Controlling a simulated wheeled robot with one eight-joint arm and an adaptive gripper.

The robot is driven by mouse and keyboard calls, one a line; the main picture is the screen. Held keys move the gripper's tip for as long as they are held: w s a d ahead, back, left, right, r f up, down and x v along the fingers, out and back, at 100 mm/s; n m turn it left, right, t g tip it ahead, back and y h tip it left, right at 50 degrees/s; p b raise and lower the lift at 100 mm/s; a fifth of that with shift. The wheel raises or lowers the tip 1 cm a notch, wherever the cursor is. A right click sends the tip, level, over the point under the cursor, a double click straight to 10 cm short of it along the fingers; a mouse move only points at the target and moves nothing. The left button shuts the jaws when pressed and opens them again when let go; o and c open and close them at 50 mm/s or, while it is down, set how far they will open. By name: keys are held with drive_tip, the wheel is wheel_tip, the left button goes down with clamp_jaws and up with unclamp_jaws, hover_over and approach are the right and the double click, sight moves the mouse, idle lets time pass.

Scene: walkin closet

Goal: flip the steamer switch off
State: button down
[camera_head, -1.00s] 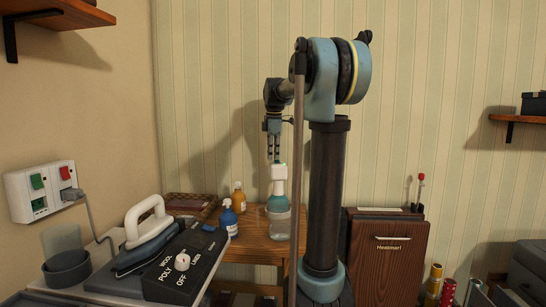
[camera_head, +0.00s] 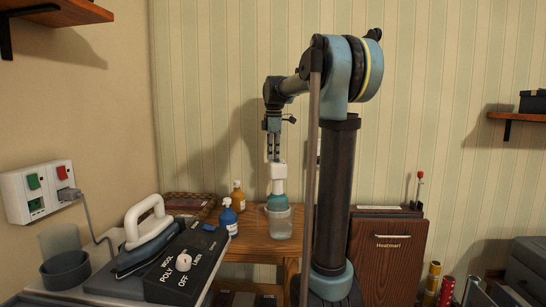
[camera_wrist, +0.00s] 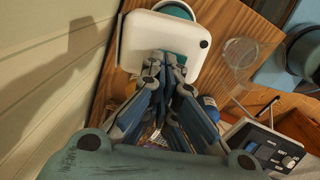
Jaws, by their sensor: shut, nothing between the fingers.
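The steamer (camera_head: 278,178), with a white upper part and a teal body, stands in a clear cup (camera_head: 279,225) on the wooden table. In the wrist view its white part (camera_wrist: 140,38) lies right ahead of the fingers, with a small dark dot near one edge; I cannot tell whether that is the switch. My gripper (camera_head: 272,158) points down just above the white part. In the wrist view its fingertips (camera_wrist: 165,62) are together and empty, overlapping the white part's edge. Whether they touch it is unclear.
A blue bottle (camera_head: 228,217) and an amber bottle (camera_head: 238,195) stand left of the steamer. An iron (camera_head: 146,232) and a black dial box (camera_head: 180,270) are at the front left. A wall socket (camera_head: 38,192) has green and red switches. A brown cabinet (camera_head: 387,258) is right.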

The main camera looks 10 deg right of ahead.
drive_tip(key=shift+s, duration=0.1)
wheel_tip(320, 180, up, 14)
drive_tip(key=w, duration=0.2)
idle(0.7)
drive_tip(key=shift+s+f, duration=0.1)
drive_tip(key=shift+f, duration=0.05)
